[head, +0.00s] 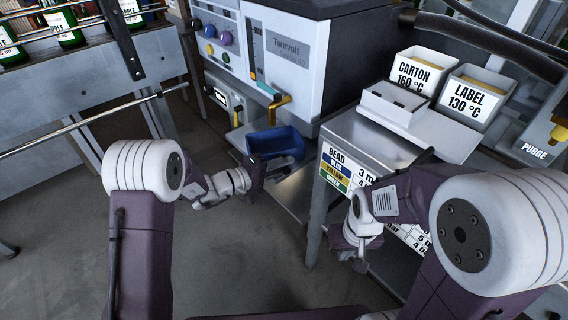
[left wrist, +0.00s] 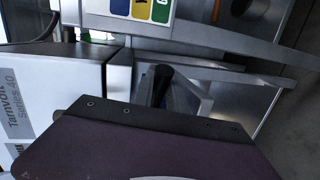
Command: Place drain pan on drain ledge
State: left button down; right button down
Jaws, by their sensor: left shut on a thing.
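The blue drain pan (head: 276,141) is an open tray below the yellow drain pipe of the Tarnvolt machine (head: 285,55). My left gripper (head: 257,175) is at the pan's near side and shut on it; the fingertips are hard to make out. A pale grey ledge (head: 236,137) shows at the machine's foot beside the pan. I cannot tell whether the pan rests on it or hangs just above. The pan is not clearly visible in the left wrist view. My right gripper (head: 357,262) points down in front of the table; its opening is unclear.
A metal table (head: 365,142) with a bead chart on its front stands right of the pan. A bottle rack (head: 70,85) is at the left. The floor between is clear.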

pick_arm(q)
jog(key=c, duration=1.4)
grip_release()
jog(key=shift+o, duration=0.3)
jog(key=shift+a, duration=0.15)
jog(key=shift+a+r+p, duration=0.1)
jog(key=shift+r+p, duration=0.1)
jog(key=shift+p, duration=0.15)
jog(key=p+v, duration=0.2)
jog(key=v, duration=0.9)
jog(key=shift+s+a, duration=0.2)
jog(key=shift+a, duration=0.1)
